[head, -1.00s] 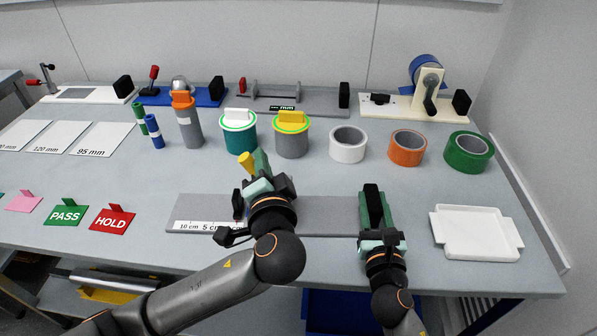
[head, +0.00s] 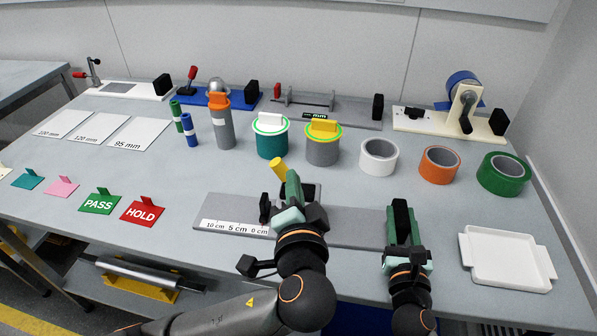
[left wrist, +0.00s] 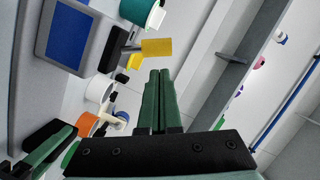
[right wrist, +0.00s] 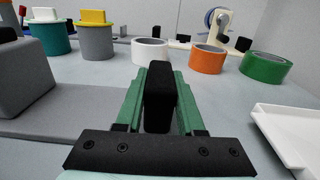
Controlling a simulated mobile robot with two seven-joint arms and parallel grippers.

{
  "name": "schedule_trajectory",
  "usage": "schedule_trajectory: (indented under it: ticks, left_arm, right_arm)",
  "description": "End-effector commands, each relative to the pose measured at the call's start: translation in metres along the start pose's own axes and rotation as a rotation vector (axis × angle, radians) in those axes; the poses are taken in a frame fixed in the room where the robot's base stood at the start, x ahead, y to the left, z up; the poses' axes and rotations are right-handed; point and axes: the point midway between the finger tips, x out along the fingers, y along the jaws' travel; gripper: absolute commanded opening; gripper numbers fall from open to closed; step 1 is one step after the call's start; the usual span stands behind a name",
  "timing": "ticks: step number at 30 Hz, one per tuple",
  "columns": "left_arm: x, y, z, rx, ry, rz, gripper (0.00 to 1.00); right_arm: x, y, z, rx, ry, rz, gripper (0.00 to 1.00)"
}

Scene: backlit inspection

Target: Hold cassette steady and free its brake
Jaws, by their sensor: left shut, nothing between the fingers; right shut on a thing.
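A grey block (right wrist: 25,85), which looks like the cassette, stands on a grey base plate (head: 350,228); my left gripper mostly hides it in the head view. The left wrist view shows a grey frame with a blue face (left wrist: 68,36). A yellow knob (head: 278,168) on a short rod sticks up there, also in the left wrist view (left wrist: 157,47). My left gripper (head: 292,178) is shut and empty beside the knob; contact cannot be told. My right gripper (head: 402,207) is shut on an upright black handle (right wrist: 160,95) at the plate's right part.
A white tray (head: 506,259) lies right of my right gripper. White (head: 378,157), orange (head: 439,165) and green (head: 504,174) rolls stand behind. Capped canisters (head: 322,148) stand behind the plate. PASS (head: 99,201) and HOLD (head: 142,211) cards lie at left.

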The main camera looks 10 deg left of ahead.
Motion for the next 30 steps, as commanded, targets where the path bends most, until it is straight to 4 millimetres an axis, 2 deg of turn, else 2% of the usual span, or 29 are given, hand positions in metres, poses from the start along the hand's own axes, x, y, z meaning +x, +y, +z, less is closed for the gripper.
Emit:
schedule_trajectory:
  ticks: [1, 6, 14, 15, 24, 30]
  left_arm:
    - [-0.009, 0.001, 0.000, -0.001, 0.002, 0.004, 0.00]
    - [-0.025, 0.001, 0.000, 0.000, 0.001, 0.001, 0.00]
    - [-0.027, 0.000, 0.000, 0.001, 0.000, -0.001, 0.00]
    - [-0.027, 0.000, 0.000, 0.001, 0.000, -0.001, 0.00]
    - [-0.027, 0.000, 0.000, 0.000, 0.000, -0.001, 0.00]
    - [-0.027, -0.001, 0.000, 0.001, 0.000, -0.001, 0.00]
  right_arm:
    - [-0.001, -0.001, -0.007, -0.001, 0.015, -0.003, 0.00]
    - [-0.001, -0.001, -0.007, -0.001, 0.014, -0.003, 0.00]
    - [-0.001, -0.001, -0.007, -0.001, 0.015, -0.003, 0.00]
    - [-0.001, -0.001, -0.007, -0.001, 0.014, -0.003, 0.38]
    - [-0.001, 0.000, -0.003, -0.001, 0.007, -0.001, 0.72]
    - [0.000, 0.000, -0.002, -0.001, 0.004, -0.001, 0.72]
